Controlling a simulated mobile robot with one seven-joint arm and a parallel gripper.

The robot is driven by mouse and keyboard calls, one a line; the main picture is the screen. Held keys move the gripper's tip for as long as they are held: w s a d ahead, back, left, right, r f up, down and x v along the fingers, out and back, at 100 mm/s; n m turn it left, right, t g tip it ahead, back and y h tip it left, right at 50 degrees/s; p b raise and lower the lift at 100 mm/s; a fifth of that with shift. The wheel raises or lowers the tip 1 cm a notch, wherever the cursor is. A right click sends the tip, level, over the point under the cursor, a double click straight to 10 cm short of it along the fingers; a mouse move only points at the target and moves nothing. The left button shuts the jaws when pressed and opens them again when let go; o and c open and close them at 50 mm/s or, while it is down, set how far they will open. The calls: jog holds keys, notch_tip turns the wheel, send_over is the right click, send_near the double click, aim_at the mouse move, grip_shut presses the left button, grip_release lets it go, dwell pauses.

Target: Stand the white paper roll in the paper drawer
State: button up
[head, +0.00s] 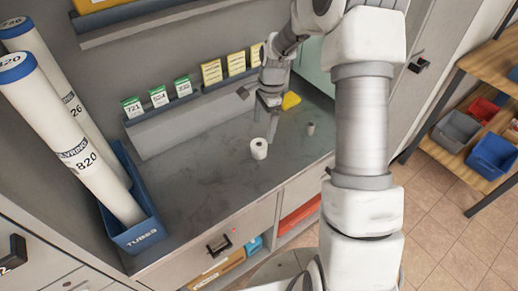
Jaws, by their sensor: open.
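The white paper roll (259,149) stands upright on the grey counter, its dark core hole facing up. My gripper (269,112) points down just behind and above the roll. It is open, and the roll does not appear to be between its fingers; how far apart they are is hard to tell at this size. A drawer front with a black handle (219,246) is set below the counter's front edge and looks closed. I cannot tell whether it is the paper drawer.
A blue bin (139,236) marked TUBES holds tall white tubes at left. A small brownish cylinder (310,129) and a yellow item (290,100) are on the counter at right. Numbered cards (158,97) line the back ledge. The counter's middle is clear.

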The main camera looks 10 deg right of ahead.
aim_at(258, 144)
jog(key=shift+w+a+f, duration=0.1)
jog(key=shift+a+f, duration=0.1)
jog(key=shift+f, duration=1.1)
jog(key=shift+w+a+f, duration=0.1)
jog(key=shift+a+f, duration=0.1)
jog(key=shift+f, duration=1.05)
jog(key=shift+w+a+f, duration=0.1)
jog(key=shift+a+f, duration=0.1)
jog(key=shift+f, duration=1.1)
grip_shut()
jog(key=shift+r, duration=0.15)
jog(key=shift+r, duration=0.55)
notch_tip(258, 144, up, 3)
jog(key=shift+f, duration=0.1)
jog(key=s+d+r, duration=0.4)
jog(key=d+r, duration=0.3)
jog(key=d, duration=0.4)
jog(key=s+a+f+n, duration=0.2)
jog(key=a+n, duration=0.3)
jog(key=n, duration=0.3)
jog(key=s+a+f+n+g+h, duration=0.1)
jog(key=s+a+f+n, duration=0.1)
jog(key=a+n, duration=0.4)
jog(key=shift+s+f+n, duration=0.15)
jog(key=shift+s+n, duration=0.2)
jog(key=shift+n, duration=0.55)
